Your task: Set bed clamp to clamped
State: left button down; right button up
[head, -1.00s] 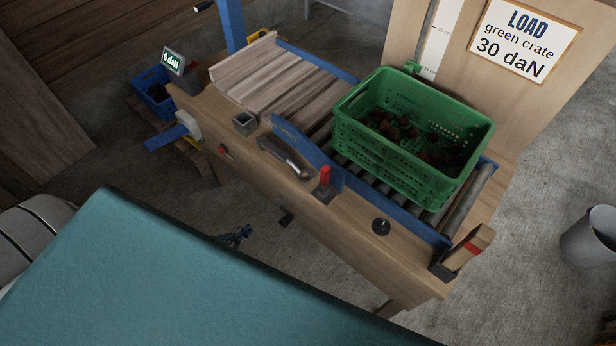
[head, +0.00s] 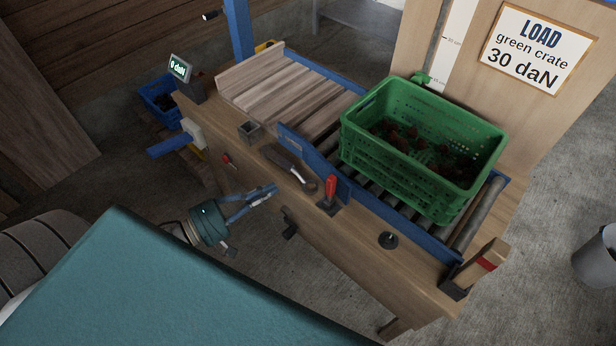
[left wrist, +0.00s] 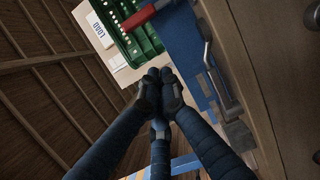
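A red-handled lever (head: 330,188) stands upright on the bench front beside the blue rail; its red handle (left wrist: 148,14) also shows in the left wrist view. A metal lever with a dark grip (head: 290,165) lies along the bench top to its left and shows in the left wrist view (left wrist: 209,62). No readable label tells me which one is the bed clamp. My left gripper (head: 274,189) is in front of the bench, apart from both levers. In the left wrist view its fingertips (left wrist: 162,88) meet with nothing visible between them. My right gripper is not in view.
A green crate (head: 385,160) of dark round things sits on the rollers behind the blue rail (head: 312,153). A black knob (head: 388,240) and a wooden block with a red band (head: 484,264) are to the right. A display (head: 180,68) stands at left. A teal surface (head: 150,285) fills the foreground.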

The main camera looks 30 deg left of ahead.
aim_at(331, 190)
pick_arm(q)
jog(key=p+x, duration=0.1)
jog(key=x, duration=0.9)
jog(key=shift+w+r, duration=0.1)
jog(key=shift+w, duration=0.05)
jog(key=d, duration=0.1)
jog(key=s+d+p, duration=0.1)
jog(key=shift+d, duration=0.25)
jog(key=shift+s+d, duration=0.25)
jog(key=shift+d, duration=0.45)
jog(key=shift+p, duration=0.45)
jog(key=shift+d+m, duration=0.2)
jog(key=shift+m, duration=0.2)
jog(key=shift+s+d+r+m+p, duration=0.1)
jog(key=shift+d+r+m+p, duration=0.15)
jog(key=shift+p, duration=0.45)
